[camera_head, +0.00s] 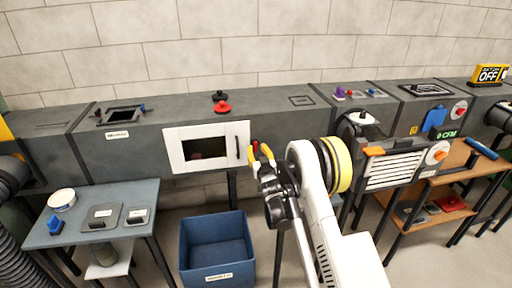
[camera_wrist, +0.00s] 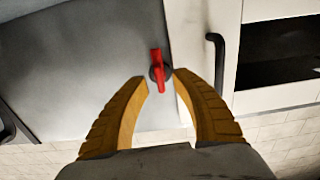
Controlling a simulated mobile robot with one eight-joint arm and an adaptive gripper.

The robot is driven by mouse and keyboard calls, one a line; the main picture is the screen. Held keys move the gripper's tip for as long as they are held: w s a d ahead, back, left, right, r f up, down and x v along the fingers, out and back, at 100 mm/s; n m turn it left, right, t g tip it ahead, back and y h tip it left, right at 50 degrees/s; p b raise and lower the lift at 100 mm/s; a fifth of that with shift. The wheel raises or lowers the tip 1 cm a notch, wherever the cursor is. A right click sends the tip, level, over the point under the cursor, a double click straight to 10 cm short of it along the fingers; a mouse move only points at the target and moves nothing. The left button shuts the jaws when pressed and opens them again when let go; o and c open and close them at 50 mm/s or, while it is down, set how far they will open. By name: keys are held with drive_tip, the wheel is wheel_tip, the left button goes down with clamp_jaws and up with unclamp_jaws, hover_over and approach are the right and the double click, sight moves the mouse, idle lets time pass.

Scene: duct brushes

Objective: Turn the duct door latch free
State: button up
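The duct door (camera_head: 215,134) is a white panel with a dark window and a black handle, and it looks shut on the front of the grey duct. Its edge and handle also show at the right of the wrist view (camera_wrist: 216,60). The latch (camera_wrist: 158,64) is a red lever on a round dark base beside the door, pointing roughly up and down in the wrist view. In the head view the red latch (camera_head: 255,145) is partly hidden by my fingers. My gripper (camera_wrist: 161,80) is open, its yellow fingertips either side of the latch's near end, with gaps visible; contact is not seen.
A blue bin (camera_head: 215,250) stands on the floor below the door. A side table (camera_head: 95,235) with small items is at left. A louvred unit (camera_head: 395,168) and a wooden bench (camera_head: 455,160) stand right of my arm. Red and black knobs (camera_head: 221,106) sit on the duct top.

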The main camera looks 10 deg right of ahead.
drive_tip(key=s, duration=0.9)
drive_tip(key=shift+s, duration=0.25)
wheel_tip(320, 180, up, 9)
drive_tip(key=s+g, duration=0.2)
drive_tip(key=s, duration=0.1)
drive_tip(key=s+d+r+g, duration=0.1)
drive_tip(key=s+r+g, duration=0.3)
drive_tip(key=s+r, duration=0.55)
drive_tip(key=s+f+g, duration=0.2)
drive_tip(key=s, duration=1.3)
drive_tip(key=s+a+f+g, duration=0.1)
drive_tip(key=s+f+g, duration=0.1)
drive_tip(key=s, duration=1.3)
drive_tip(key=shift+f+g, duration=0.25)
drive_tip(key=shift+g, duration=0.25)
